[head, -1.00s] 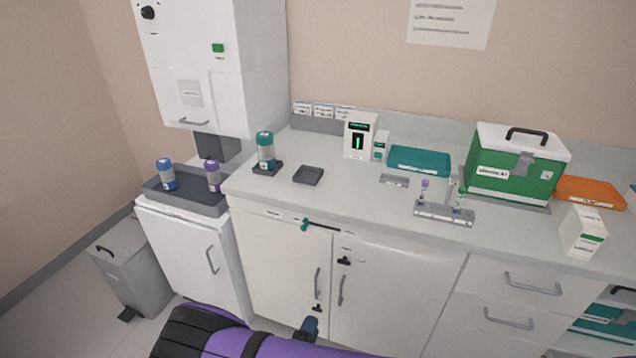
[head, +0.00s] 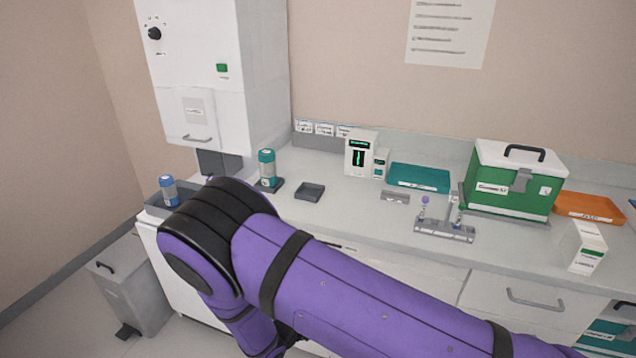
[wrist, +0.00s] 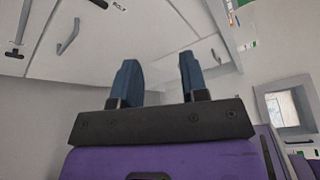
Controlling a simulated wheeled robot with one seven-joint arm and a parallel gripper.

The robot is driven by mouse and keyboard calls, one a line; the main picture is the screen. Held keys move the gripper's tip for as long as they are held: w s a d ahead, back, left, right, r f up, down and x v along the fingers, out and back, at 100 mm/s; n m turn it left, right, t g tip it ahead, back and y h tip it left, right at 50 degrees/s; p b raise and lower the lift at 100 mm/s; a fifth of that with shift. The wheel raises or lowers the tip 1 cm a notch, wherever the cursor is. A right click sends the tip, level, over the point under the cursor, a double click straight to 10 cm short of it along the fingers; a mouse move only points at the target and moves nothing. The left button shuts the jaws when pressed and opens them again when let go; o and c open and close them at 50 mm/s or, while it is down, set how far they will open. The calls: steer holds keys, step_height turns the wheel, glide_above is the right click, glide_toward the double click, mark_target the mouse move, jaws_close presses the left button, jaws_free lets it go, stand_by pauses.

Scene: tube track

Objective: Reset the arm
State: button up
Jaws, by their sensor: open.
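My purple arm crosses the lower part of the head view, in front of the cabinets. My gripper shows in the wrist view (wrist: 158,82), with its two dark blue fingers apart and nothing between them. The white cabinet fronts with grey handles are beyond the fingers. The gripper itself is hidden in the head view.
On the counter stand a teal canister (head: 267,168), a small dark tray (head: 310,192), a teal tray (head: 420,178), a tube rack (head: 444,231), a green box (head: 510,190), an orange tray (head: 590,207) and a white carton (head: 584,248). A blue canister (head: 169,191) stands left. A grey bin (head: 135,285) is on the floor.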

steer(key=d+r+m+g+y, duration=0.1)
steer(key=d+r+m+g, duration=0.3)
steer(key=d+r+m, duration=0.45)
steer(key=d+r+m+g+y, duration=0.1)
steer(key=d+r+m+g, duration=0.4)
steer(key=r, duration=0.7)
steer(key=d+r+m+g+y, duration=0.1)
steer(key=d+r+m+g, duration=0.1)
steer(key=d+r+m, duration=0.55)
steer(key=s+d+r+m+t+y, duration=0.2)
steer(key=s+d+r+m+y, duration=0.2)
steer(key=s+r+m, duration=0.5)
steer(key=s+d+r+m+t+y, duration=0.2)
steer(key=s+d+r+m+y, duration=0.2)
steer(key=s+r+m, duration=0.6)
steer(key=s+r, duration=0.1)
steer(key=s, duration=0.2)
steer(key=shift+d+r+t, duration=0.2)
steer(key=shift+d+t, duration=0.1)
steer(key=shift+d, duration=0.1)
